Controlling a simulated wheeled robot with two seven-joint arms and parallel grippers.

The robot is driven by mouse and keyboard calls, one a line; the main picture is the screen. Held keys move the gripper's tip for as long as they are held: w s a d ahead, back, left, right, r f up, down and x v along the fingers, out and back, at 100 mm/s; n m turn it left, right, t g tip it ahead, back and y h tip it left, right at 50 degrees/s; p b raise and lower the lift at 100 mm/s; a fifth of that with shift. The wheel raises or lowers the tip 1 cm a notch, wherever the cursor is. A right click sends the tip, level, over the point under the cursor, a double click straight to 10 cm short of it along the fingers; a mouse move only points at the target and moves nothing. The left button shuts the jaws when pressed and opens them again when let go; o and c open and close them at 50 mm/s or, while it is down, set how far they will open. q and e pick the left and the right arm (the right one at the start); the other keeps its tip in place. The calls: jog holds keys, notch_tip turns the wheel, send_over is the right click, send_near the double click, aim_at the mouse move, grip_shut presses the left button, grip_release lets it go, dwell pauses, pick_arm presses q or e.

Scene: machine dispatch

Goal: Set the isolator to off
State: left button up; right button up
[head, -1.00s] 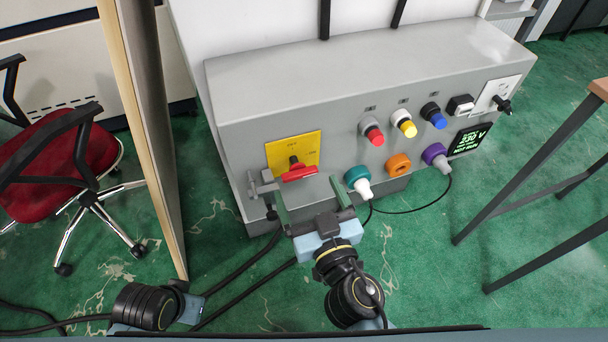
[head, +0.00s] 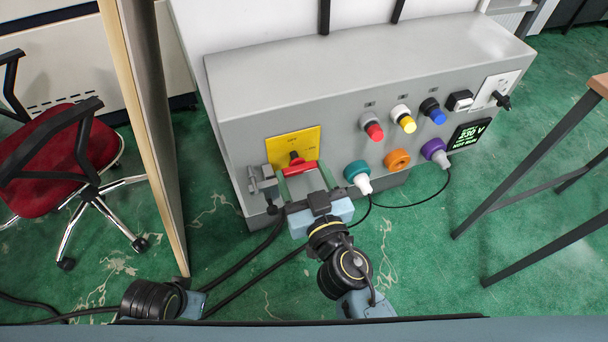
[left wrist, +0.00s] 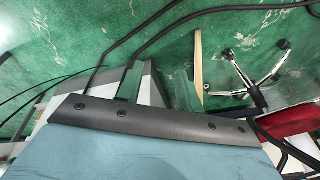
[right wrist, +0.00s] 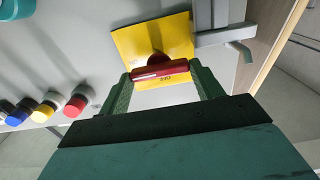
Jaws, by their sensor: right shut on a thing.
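The isolator has a yellow plate (head: 305,146) on the front of the grey machine panel, with a red handle (head: 297,170) on it. In the right wrist view the red handle (right wrist: 162,72) lies crosswise, slightly tilted, before the yellow plate (right wrist: 172,37). My right gripper (head: 304,180) is at the handle, its green fingers at the handle's two ends. In the right wrist view this gripper (right wrist: 163,78) is shut on the handle.
A grey latch (head: 263,180) is just left of the isolator. Coloured buttons, including a red one (head: 374,131), and a teal connector (head: 357,173) are to the right. A wooden-edged partition (head: 150,140) and red chair (head: 60,150) stand left; a table leg (head: 530,170) is right.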

jog(key=shift+n, duration=0.3)
pick_arm(q)
jog(key=shift+w+d+r, duration=0.15)
jog(key=shift+r, duration=0.35)
pick_arm(e)
jog(key=shift+n, duration=0.4)
jog(key=o, duration=1)
pick_arm(q)
jog(key=shift+f, duration=0.2)
jog(key=shift+r, duration=0.1)
pick_arm(e)
jog(key=shift+s, duration=0.1)
